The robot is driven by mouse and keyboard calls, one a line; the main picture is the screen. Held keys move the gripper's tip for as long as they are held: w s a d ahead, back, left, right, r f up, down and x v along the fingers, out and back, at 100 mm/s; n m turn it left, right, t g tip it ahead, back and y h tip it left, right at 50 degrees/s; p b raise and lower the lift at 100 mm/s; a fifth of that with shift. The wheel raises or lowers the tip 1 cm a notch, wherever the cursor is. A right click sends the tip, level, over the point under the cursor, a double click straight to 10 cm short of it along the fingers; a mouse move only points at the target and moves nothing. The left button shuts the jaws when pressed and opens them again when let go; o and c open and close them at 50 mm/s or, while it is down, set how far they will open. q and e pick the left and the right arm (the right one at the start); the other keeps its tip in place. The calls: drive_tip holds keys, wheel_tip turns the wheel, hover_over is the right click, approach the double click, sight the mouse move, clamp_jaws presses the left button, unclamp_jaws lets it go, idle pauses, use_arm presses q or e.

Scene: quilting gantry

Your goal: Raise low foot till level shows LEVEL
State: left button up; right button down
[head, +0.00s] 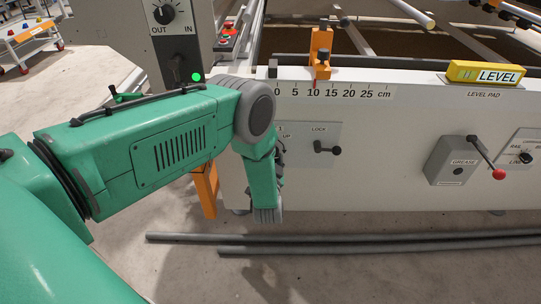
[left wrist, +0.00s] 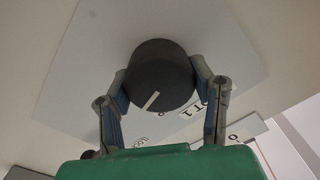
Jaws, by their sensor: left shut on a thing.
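A dark round knob (left wrist: 160,72) with a white pointer line sits on a light plate in the left wrist view. My left gripper (left wrist: 160,84) has one finger on each side of it and is shut on it. In the head view my left wrist hides the knob and most of its plate (head: 310,147); "UP" and "LOCK" show on the uncovered part. The yellow level (head: 484,72) lies on the level pad at the upper right, and its label reads LEVEL. My right gripper is not in view.
A small black LOCK lever (head: 328,147) is right of my wrist. A grease box (head: 456,160) with a red-tipped lever is farther right. An orange pointer block (head: 321,50) stands above the centimetre scale. Two grey rods (head: 385,238) lie on the floor.

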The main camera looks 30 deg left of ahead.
use_arm(q)
drive_tip(key=shift+s+d+f, duration=0.1)
drive_tip(key=shift+s+f, duration=0.15)
drive_tip(key=shift+f, duration=0.1)
drive_tip(key=o, duration=1.2)
drive_tip(key=shift+c, duration=0.2)
drive_tip(key=shift+w+r, duration=0.1)
drive_tip(key=shift+r, duration=0.1)
drive_tip(key=v, duration=1.2)
